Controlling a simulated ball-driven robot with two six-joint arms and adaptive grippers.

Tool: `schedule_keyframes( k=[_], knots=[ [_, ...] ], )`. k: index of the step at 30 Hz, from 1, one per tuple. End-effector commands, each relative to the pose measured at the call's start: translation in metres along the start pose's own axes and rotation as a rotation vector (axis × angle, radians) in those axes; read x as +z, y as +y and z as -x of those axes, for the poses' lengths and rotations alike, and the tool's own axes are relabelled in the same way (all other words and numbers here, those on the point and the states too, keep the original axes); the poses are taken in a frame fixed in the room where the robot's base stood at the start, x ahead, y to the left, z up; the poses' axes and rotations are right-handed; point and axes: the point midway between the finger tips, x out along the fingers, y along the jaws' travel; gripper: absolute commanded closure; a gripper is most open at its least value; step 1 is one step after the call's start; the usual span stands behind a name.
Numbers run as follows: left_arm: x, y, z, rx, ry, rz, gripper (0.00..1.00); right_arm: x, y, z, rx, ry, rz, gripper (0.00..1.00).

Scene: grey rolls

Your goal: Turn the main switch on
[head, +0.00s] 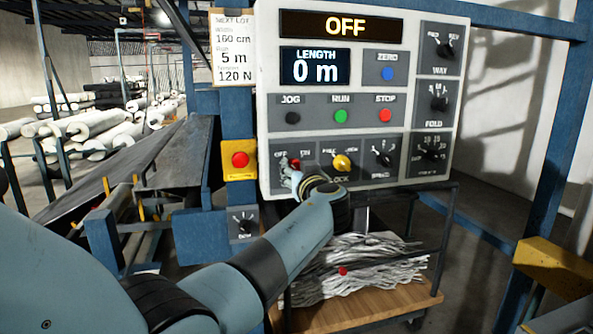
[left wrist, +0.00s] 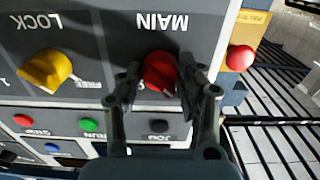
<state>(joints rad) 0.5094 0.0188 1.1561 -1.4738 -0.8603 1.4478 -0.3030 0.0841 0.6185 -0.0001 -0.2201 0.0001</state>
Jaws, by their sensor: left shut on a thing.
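The red main switch (left wrist: 160,72) is a rotary knob on the grey control panel (head: 262,120), under the word MAIN in the left wrist view, which shows the panel upside down. In the head view its OFF and ON marks show at the panel's lower left, and the knob (head: 294,162) is mostly hidden by my gripper. My left gripper (left wrist: 160,85) has its two dark fingers on either side of the red knob and is shut on it; it also shows in the head view (head: 290,175). The panel's top display (head: 345,26) reads OFF. My right gripper is not in view.
Right of the main switch is a yellow lock knob (head: 341,162). Above are black JOG (head: 292,117), green RUN (head: 340,116) and red STOP (head: 385,115) buttons. A red button on a yellow box (head: 240,160) sits close on the left. A cart (head: 375,300) with grey strips stands below.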

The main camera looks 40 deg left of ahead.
Motion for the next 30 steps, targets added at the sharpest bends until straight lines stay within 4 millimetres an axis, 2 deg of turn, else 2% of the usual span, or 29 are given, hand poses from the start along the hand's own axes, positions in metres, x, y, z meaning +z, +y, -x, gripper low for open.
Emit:
schedule_keyframes(
  k=[1, 5, 17, 30],
  knots=[
    [0.000, 0.000, 0.000, 0.000, 0.000, 0.000, 0.78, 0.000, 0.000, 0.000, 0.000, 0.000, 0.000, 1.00],
    [0.000, 0.000, 0.000, 0.000, 0.000, 0.000, 0.95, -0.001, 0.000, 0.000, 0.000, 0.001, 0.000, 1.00],
    [0.002, 0.000, 0.000, 0.001, 0.001, -0.075, 0.96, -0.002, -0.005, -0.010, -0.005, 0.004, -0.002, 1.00],
    [0.003, 0.000, 0.000, 0.000, 0.001, -0.438, 0.96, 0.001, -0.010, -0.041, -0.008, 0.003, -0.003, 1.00]
  ],
)
